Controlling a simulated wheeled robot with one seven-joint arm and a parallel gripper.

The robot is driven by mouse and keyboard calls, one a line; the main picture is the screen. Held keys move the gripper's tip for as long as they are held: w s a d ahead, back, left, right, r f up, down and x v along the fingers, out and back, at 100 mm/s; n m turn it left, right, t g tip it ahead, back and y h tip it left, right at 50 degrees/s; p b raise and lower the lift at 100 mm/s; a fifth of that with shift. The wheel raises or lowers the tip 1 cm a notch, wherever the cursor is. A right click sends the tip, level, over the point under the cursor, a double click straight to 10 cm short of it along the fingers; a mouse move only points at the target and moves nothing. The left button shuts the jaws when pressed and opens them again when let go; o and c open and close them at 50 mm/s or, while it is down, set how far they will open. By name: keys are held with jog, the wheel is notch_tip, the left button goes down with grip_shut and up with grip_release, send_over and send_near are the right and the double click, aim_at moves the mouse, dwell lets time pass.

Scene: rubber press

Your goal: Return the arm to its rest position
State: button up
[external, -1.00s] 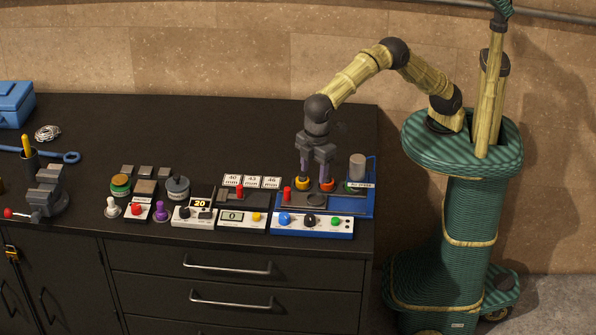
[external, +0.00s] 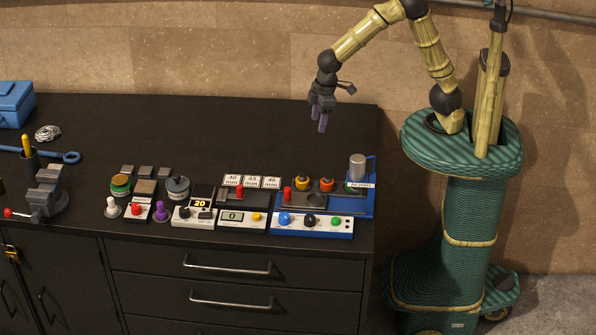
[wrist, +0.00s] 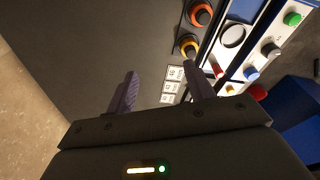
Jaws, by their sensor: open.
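My gripper (external: 319,124) is raised above the back right part of the black bench, empty and clear of everything. In the wrist view my gripper (wrist: 161,90) shows two purple fingers spread apart with nothing between them. My bamboo-like arm bends up from the green woven base at the right. Below the gripper stands the blue press unit (external: 360,207) with a yellow-orange knob (external: 302,183), an orange-red knob (external: 326,185) and a grey cylinder (external: 357,166). The two knobs also show in the wrist view, the yellow one (wrist: 189,46) nearer the fingers.
The black bench top (external: 220,130) is clear at the back. Control boxes, number blocks (external: 252,181) and small knobs stand along the front. A stone wall rises behind.

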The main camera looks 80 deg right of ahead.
jog(key=s+d+f+m+t, duration=0.1)
jog(key=s+d+f+m, duration=0.2)
jog(key=s+d, duration=0.9)
jog(key=d+m, duration=0.1)
jog(key=d, duration=0.1)
jog(key=shift+s+d+f, duration=0.25)
jog(key=shift+d+f, duration=0.05)
jog(key=shift+f, duration=0.05)
jog(key=shift+c, duration=0.4)
dwell(0.3)
